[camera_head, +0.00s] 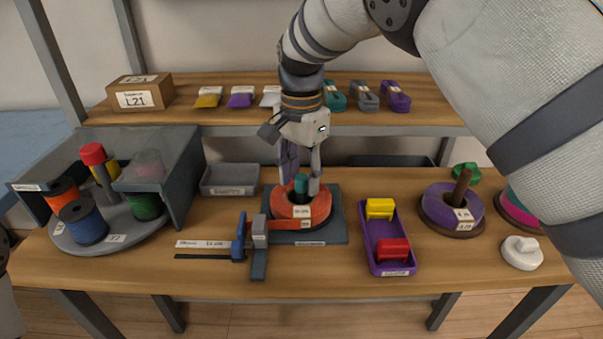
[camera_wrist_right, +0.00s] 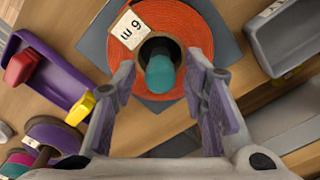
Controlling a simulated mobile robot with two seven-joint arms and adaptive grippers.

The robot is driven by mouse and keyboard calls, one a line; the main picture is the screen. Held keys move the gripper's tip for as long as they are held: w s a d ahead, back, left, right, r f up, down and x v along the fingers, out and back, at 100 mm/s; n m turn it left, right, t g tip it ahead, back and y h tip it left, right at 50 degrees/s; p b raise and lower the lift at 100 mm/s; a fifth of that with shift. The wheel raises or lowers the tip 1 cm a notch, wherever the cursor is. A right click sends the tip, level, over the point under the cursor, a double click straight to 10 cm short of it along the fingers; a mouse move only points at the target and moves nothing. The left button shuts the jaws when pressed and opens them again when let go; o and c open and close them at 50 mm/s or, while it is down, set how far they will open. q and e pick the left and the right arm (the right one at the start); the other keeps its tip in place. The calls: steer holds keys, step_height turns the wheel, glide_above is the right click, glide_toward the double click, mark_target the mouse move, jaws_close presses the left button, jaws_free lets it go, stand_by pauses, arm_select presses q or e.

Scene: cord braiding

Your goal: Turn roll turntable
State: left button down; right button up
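A round grey turntable (camera_head: 72,238) stands at the left of the table, partly under a dark grey housing (camera_head: 184,185). It carries several colored rolls, among them an orange roll (camera_head: 60,198), a blue roll (camera_head: 82,222) and a green roll (camera_head: 145,206). A grey post with a red knob (camera_head: 93,154) rises among them. My right gripper (camera_head: 300,175) is far to the right of it, pointing down over a flat red-orange roll (camera_head: 290,211). In the right wrist view its open fingers (camera_wrist_right: 160,68) flank a teal peg (camera_wrist_right: 160,75) at the roll's center, with gaps visible. My left gripper is out of view.
A purple tray (camera_head: 374,240) and a purple roll (camera_head: 436,210) stand to the right. A grey bin (camera_head: 229,180) lies between housing and roll. A shelf (camera_head: 220,115) runs behind.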

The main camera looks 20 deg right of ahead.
steer(key=shift+r, duration=0.15)
step_height(320, 180, up, 12)
stand_by(0.4)
